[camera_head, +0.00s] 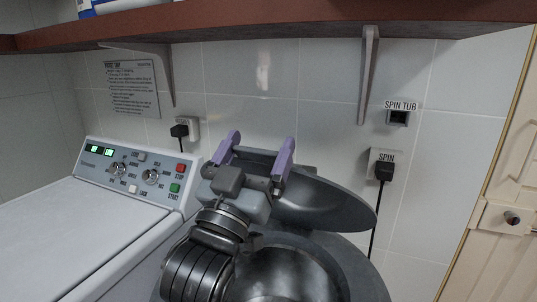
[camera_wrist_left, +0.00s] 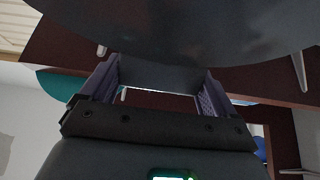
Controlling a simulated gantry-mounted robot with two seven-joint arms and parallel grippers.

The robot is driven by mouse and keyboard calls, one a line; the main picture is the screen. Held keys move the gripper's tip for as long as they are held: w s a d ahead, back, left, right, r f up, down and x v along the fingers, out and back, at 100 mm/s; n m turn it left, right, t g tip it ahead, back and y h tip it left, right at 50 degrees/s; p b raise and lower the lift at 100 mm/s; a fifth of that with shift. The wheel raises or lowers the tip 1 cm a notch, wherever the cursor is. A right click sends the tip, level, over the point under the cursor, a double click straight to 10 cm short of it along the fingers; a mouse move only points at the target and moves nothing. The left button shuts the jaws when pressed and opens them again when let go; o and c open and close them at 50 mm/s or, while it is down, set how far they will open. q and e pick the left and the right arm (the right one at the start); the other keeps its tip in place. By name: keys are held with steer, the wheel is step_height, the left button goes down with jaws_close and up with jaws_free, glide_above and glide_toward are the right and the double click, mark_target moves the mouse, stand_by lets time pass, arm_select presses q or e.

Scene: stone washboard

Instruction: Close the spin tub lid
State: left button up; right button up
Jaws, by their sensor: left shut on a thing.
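The spin tub lid (camera_head: 325,203) is a dark grey, rounded lid, raised and tilted above the spin tub (camera_head: 290,272), whose dark metal opening shows below it. My left gripper (camera_head: 256,154) has two purple fingers spread wide, at the lid's upper left edge. It is shut on part of the lid, though its wrist hides much of the contact. In the left wrist view the lid (camera_wrist_left: 190,25) fills the top, and a grey part of it sits between the fingers of my left gripper (camera_wrist_left: 162,75). My right gripper is not in view.
A white washer with a control panel (camera_head: 135,172) stands at the left. A red-brown shelf (camera_head: 300,22) on brackets runs overhead. Sockets, a SPIN plug (camera_head: 384,170) and its cord are on the tiled wall behind. A cream door (camera_head: 505,190) is at the right.

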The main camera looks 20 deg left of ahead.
arm_select(q)
steer(key=shift+s+a+f+t+b, duration=0.15)
steer(key=shift+s+f+t+b, duration=0.35)
steer(key=shift+s+f+b, duration=0.6)
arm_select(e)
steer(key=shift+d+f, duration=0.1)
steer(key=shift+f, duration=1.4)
arm_select(q)
steer(key=shift+s+r, duration=0.1)
steer(key=o, duration=1.2)
steer(key=shift+s, duration=0.1)
steer(key=shift+p+v, duration=0.65)
steer(key=shift+v, duration=4.65)
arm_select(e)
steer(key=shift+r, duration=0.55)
